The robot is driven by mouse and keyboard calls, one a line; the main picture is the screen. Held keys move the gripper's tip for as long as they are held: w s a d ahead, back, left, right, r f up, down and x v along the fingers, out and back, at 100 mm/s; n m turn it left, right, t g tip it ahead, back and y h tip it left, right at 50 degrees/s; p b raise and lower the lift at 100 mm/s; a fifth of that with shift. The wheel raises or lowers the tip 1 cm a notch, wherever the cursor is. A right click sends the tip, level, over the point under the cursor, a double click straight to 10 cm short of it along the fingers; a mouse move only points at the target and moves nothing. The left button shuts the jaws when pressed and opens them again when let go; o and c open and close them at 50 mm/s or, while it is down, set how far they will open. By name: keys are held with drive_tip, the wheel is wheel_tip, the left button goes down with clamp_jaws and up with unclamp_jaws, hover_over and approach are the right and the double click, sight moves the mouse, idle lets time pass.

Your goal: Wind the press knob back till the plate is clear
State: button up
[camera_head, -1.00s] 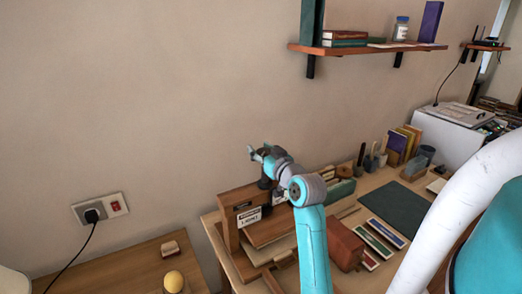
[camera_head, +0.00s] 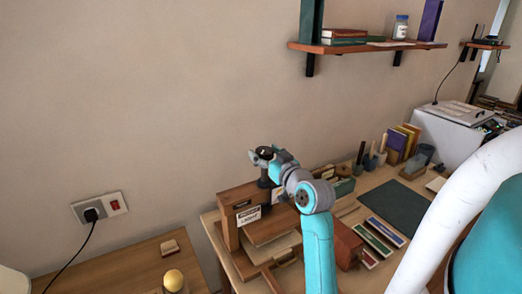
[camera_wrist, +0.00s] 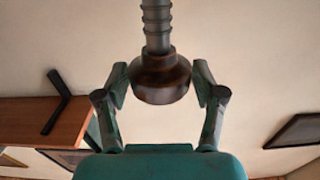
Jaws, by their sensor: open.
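The wooden press (camera_head: 228,232) stands on the left end of the desk, with a white label on its front beam. Its dark round knob (camera_wrist: 160,80) sits at the end of a grey threaded screw (camera_wrist: 157,28) in the wrist view. My gripper (camera_wrist: 163,85) is open, with one finger on each side of the knob and a visible gap at both sides. In the head view my gripper (camera_head: 260,156) is above the press beam, around the dark knob top. The plate is not clearly made out under the beam, where the arm covers part of the press.
A dark green mat (camera_head: 394,207) lies further right. Brush pots and books stand at the back. A wall shelf (camera_head: 365,47) hangs above. The wall behind the press is bare.

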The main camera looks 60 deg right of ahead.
drive_tip(key=v, duration=0.9)
